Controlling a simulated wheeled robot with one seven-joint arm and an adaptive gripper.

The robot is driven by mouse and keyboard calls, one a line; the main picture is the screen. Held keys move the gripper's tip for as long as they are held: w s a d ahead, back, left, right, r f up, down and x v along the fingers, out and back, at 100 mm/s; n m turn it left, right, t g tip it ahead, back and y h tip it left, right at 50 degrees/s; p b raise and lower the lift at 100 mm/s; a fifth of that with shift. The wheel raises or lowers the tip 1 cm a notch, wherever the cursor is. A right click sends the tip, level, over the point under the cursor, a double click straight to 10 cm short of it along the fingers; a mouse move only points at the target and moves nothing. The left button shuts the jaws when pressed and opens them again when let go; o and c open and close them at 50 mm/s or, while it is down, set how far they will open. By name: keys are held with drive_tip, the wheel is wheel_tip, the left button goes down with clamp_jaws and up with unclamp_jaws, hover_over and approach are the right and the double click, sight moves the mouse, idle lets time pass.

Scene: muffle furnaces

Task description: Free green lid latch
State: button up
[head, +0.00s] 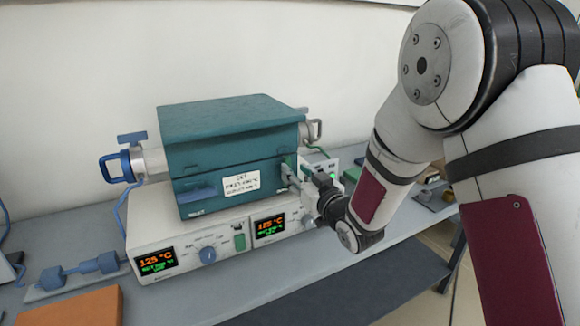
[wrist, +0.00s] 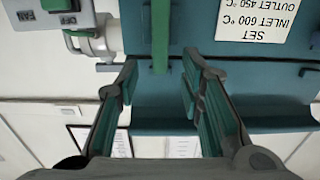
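The teal-green furnace (head: 185,190) stands on a white control unit, and its boxy lid (head: 230,120) looks closed. A slim green latch bar (wrist: 160,40) runs along the furnace front in the wrist view, which appears upside down. My gripper (head: 296,176) is at the right end of the furnace front. In the wrist view my gripper (wrist: 163,68) is open, with one finger on each side of the latch bar's end and gaps between. Whether the fingertips touch the furnace face is unclear. In the head view my gripper largely hides the latch.
The control unit (head: 190,232) has lit displays and a blue knob. A blue-handled tube fitting (head: 125,163) sticks out left. A white label (wrist: 255,18) is beside the latch. An orange block (head: 75,308) lies front left on the grey bench. The wall is close behind.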

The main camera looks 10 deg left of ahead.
sight(289, 165)
drive_tip(key=shift+x, duration=2.3)
clamp_jaws()
